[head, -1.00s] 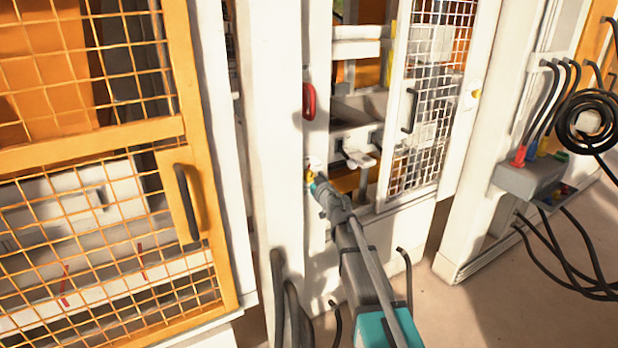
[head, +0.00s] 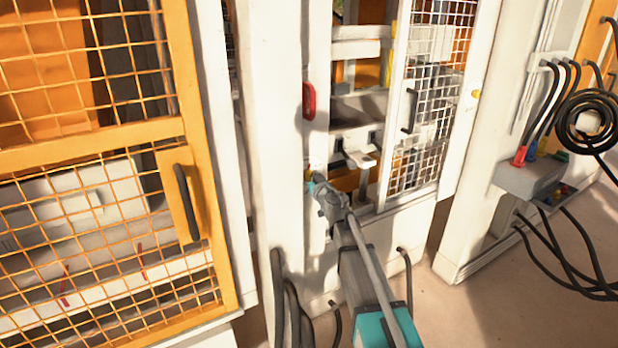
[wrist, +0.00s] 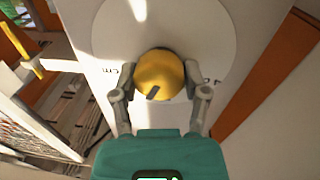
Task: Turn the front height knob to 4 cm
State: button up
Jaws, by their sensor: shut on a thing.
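The front height knob (wrist: 165,68) is yellow and round, with a dark pointer mark on its lower edge. It sits on a white round dial (wrist: 215,35) with dark print at its left and right, too small to read surely. My gripper (wrist: 159,94) is shut on the knob, one finger on each side. In the head view my gripper (head: 318,184) is at the white post, and only a bit of the yellow knob (head: 310,175) shows beside it.
A red handle (head: 309,101) is on the post above the knob. A white mesh door (head: 440,90) stands to the right, and a yellow mesh door (head: 90,135) with a black handle to the left. Black hoses (head: 290,310) hang below.

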jog(key=shift+n, duration=0.3)
jog(key=n, duration=0.3)
jog(key=shift+n+b, duration=0.4)
jog(key=n, duration=0.5)
jog(key=shift+y+b, duration=0.3)
jog(key=shift+b, duration=0.05)
jog(key=n, duration=0.5)
jog(key=shift+f+y, duration=0.1)
jog(key=shift+y, duration=0.3)
jog(key=n, duration=0.5)
jog(key=o, duration=1.1)
jog(key=shift+b, duration=0.3)
jog(key=shift+o, duration=0.2)
jog(key=shift+m, duration=0.3)
